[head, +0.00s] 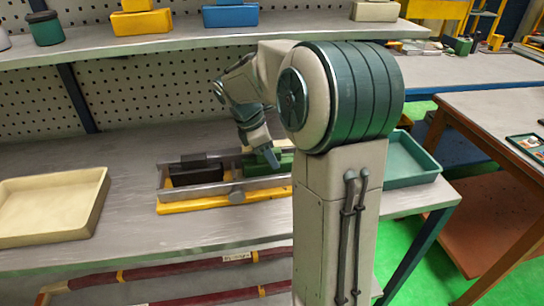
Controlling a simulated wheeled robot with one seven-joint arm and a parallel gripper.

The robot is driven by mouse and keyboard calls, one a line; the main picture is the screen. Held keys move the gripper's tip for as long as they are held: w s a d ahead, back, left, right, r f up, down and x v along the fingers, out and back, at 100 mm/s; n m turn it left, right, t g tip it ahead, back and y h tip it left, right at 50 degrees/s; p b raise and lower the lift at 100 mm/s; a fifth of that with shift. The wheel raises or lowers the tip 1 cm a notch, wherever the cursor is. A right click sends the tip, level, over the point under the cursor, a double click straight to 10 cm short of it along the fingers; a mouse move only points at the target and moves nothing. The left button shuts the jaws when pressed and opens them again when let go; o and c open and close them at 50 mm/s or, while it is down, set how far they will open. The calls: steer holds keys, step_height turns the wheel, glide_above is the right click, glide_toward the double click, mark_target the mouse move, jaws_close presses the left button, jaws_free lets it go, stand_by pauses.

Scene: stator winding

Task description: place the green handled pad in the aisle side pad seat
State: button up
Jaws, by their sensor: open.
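The green handled pad (257,168) is in the right part of the yellow-based fixture (182,206), between its grey metal rails. My arm column hides its right end, so I cannot tell if it is fully seated. A black handled pad (198,175) sits in the left part of the same fixture. My gripper (262,157) is at the green pad, pointing down over it. It is open, with one finger showing in front of the pad. The pad's handle is mostly hidden by the gripper.
A cream tray (52,232) lies on the bench at the left. A teal tray (428,178) is at the right, partly behind my arm. A shelf (180,42) with small bins runs above the back of the bench. The bench between cream tray and fixture is clear.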

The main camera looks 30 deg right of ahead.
mark_target(256, 162)
steer(key=p+v, duration=0.1)
steer(key=v, duration=0.9)
steer(key=s+a+f+m+t+y, duration=0.1)
steer(key=s+a+f+m+y, duration=0.1)
steer(key=s+a+f+m, duration=0.2)
steer(key=s+a+f+m+t+y, duration=0.2)
steer(key=s+a+f+m, duration=0.3)
steer(key=s+m, duration=0.5)
steer(key=s+a, duration=0.1)
steer(key=s, duration=0.5)
steer(key=shift+m+t, duration=0.3)
steer(key=shift+m, duration=0.1)
steer(key=shift+w, duration=0.1)
